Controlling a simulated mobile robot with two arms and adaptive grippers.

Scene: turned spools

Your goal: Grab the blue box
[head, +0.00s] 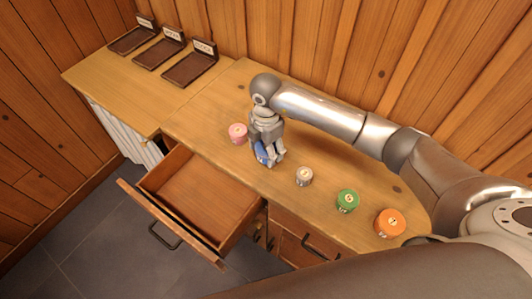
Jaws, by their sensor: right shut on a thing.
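The blue box (262,153) shows as a small blue patch between the fingers of my right gripper (268,160). The gripper points down over the wooden counter and is shut on it. The fingers hide most of the box, so I cannot tell whether it touches the counter top. My left gripper is not in view.
A pink spool (238,133) stands just left of the gripper. A grey spool (304,177), a green one (347,201) and an orange one (390,223) stand to the right. An empty drawer (196,203) is open in front. Three dark trays (190,68) with labels sit at the back left.

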